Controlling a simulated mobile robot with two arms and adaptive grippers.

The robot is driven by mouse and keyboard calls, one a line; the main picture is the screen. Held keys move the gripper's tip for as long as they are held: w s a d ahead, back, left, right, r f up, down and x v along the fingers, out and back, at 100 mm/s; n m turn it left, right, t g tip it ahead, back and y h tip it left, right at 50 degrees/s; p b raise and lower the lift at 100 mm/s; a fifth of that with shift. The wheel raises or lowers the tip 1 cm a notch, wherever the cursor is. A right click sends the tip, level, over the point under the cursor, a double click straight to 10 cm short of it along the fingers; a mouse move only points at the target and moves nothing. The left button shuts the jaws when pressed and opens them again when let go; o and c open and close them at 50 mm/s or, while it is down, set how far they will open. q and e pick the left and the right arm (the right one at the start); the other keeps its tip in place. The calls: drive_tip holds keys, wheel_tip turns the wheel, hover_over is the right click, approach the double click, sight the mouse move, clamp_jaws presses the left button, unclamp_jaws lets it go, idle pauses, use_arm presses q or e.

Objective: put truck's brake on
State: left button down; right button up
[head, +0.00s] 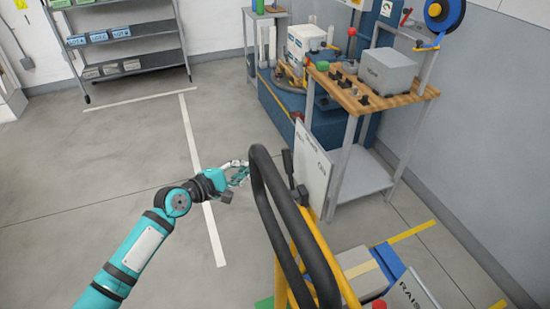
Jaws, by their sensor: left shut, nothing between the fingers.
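The truck shows at lower centre as a yellow frame (305,235) with a looped black push handle (268,190). A small black lever (288,162) stands beside a white panel (313,170) just right of the handle; I cannot tell whether it is the brake. A red part (378,304) and a green part (265,304) show low on the truck, partly cut off. My left gripper (241,172) is shut and empty, just left of the handle's upper bend; I cannot tell whether it touches. My right gripper is out of view.
A wooden-topped bench (350,97) with a grey box (388,71) stands behind, near the wall. A shelf rack (125,44) with bins is at the back left. The floor on the left is clear, with white lines.

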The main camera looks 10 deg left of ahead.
sight(287, 175)
use_arm(q)
drive_tip(key=w+d+p, duration=0.3)
drive_tip(key=w+d, duration=0.3)
drive_tip(key=d, duration=0.1)
drive_tip(key=shift+d+f, duration=0.15)
drive_tip(key=shift+f, duration=0.2)
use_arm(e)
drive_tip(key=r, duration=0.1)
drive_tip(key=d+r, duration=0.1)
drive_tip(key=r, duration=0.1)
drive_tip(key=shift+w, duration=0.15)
use_arm(q)
drive_tip(key=shift+w, duration=0.1)
